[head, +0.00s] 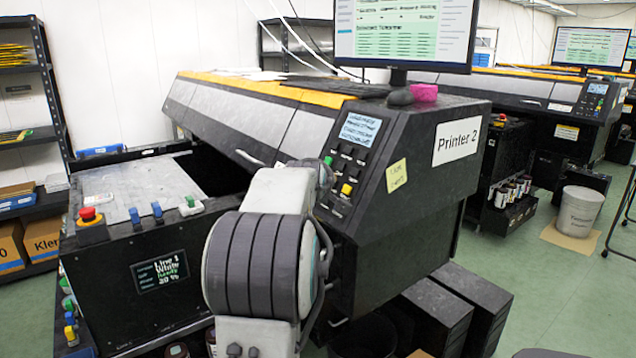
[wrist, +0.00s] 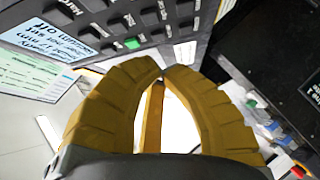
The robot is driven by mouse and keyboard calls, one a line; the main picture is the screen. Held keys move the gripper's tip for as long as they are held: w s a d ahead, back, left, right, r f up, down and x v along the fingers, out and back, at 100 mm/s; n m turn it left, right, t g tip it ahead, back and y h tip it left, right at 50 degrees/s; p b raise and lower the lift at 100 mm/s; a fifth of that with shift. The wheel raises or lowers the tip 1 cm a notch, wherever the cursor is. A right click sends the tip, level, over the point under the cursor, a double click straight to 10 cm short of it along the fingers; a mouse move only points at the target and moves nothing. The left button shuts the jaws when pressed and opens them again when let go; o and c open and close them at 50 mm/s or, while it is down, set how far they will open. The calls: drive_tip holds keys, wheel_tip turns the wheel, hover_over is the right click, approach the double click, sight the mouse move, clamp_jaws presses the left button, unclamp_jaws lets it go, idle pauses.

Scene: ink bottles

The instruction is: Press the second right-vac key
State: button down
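The key panel (head: 345,170) is on the sloping end of the printer marked "Printer 2" (head: 440,165), with black keys, a green key (head: 328,160) and a yellow key (head: 347,189) under a small display. In the wrist view, rows of dark keys (wrist: 150,17) and a green key (wrist: 132,43) show at the top. The key labels are too small to read, so I cannot tell which is the second right-vac key. My gripper (wrist: 163,73) has its yellow-brown fingertips together, below the keys in that view, with no key visibly touched. In the head view my arm hides part of the panel.
A black cabinet (head: 130,180) with a red knob (head: 88,213), small switches and a lit screen (head: 160,270) stands left of my arm. A monitor (head: 403,35) sits atop the printer. A yellow note (head: 397,175) is right of the keys. Green floor (head: 560,290) is open at right.

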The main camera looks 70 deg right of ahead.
drive_tip(key=shift+v, duration=1.95)
idle(0.6)
drive_tip(key=s+a+f+m+g+y, duration=0.25)
drive_tip(key=a+f+m+y, duration=0.85)
drive_tip(key=a+f, duration=0.85)
drive_tip(key=w+a+r+n+y+p, duration=0.1)
drive_tip(key=w+a+n+p, duration=0.1)
drive_tip(key=a, duration=0.8)
drive_tip(key=w+a+n+y+p, duration=0.1)
drive_tip(key=w+a+n+p, duration=0.15)
drive_tip(key=a, duration=0.75)
drive_tip(key=w+a+r+n+t+p, duration=0.1)
drive_tip(key=a+r+n+p, duration=0.2)
drive_tip(key=a, duration=0.4)
drive_tip(key=w+a+r+n+t+p, duration=0.1)
drive_tip(key=a+r+n+p, duration=0.1)
drive_tip(key=a+r+n, duration=0.3)
drive_tip(key=a, duration=0.3)
drive_tip(key=shift+r+p, duration=0.3)
drive_tip(key=shift+p, duration=0.1)
